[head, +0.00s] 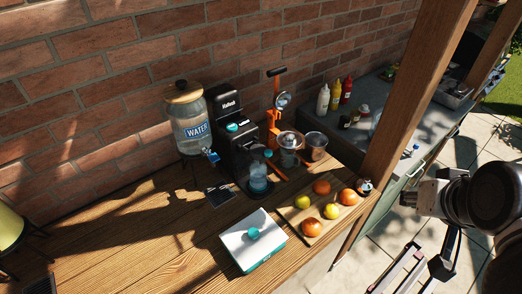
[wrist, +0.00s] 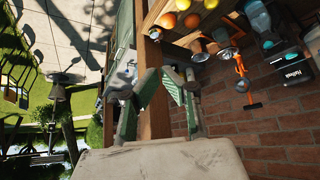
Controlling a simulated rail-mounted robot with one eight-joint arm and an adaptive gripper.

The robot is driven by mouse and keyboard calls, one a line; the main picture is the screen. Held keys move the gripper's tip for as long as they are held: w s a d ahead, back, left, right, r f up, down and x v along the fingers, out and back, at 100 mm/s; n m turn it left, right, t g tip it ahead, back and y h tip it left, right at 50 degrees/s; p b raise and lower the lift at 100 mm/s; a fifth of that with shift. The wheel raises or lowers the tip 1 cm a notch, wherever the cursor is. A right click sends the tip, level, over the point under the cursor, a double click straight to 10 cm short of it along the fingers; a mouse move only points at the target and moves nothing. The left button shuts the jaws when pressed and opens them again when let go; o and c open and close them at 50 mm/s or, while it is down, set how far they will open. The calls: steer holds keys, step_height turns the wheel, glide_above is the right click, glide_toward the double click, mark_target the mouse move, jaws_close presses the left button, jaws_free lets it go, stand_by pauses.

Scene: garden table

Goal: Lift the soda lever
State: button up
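The black soda machine (head: 229,115) stands upright on the wooden table against the brick wall, with a teal part on its front and a clear bottle (head: 258,178) at its base. The machine also shows at the right edge of the wrist view (wrist: 287,60), upside down. I cannot clearly make out which part is its lever. My gripper (wrist: 162,78) is in the wrist view with its two fingers apart and nothing between them. It is well away from the machine, near the wooden post. In the head view my arm is at the right, and the fingertips are not clear.
A water dispenser (head: 190,122) stands left of the machine, and an orange juicer press (head: 272,123) and metal cup (head: 315,147) stand right of it. A fruit board (head: 292,212) and white-topped box (head: 240,244) lie in front. A wooden post (head: 409,85) rises between my arm and the table.

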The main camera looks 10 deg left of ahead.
steer(key=shift+o, duration=1.4)
steer(key=shift+w+a+r, duration=0.1)
steer(key=shift+w, duration=0.05)
steer(key=o, duration=0.5)
steer(key=w+a+r+g+b, duration=0.2)
steer(key=w+a+r+b, duration=0.1)
steer(key=w+a, duration=0.2)
steer(key=shift+w+a+y, duration=0.4)
steer(key=shift+w, duration=0.55)
steer(key=n+g+b, duration=0.1)
steer(key=g+b, duration=0.4)
steer(key=b, duration=0.2)
glide_above(268, 151)
step_height(268, 151, down, 5)
steer(key=shift+h, duration=0.4)
step_height(268, 151, down, 13)
steer(key=shift+w+f+p, duration=0.1)
steer(key=shift+p, duration=0.85)
steer(key=shift+c, duration=0.4)
jaws_close()
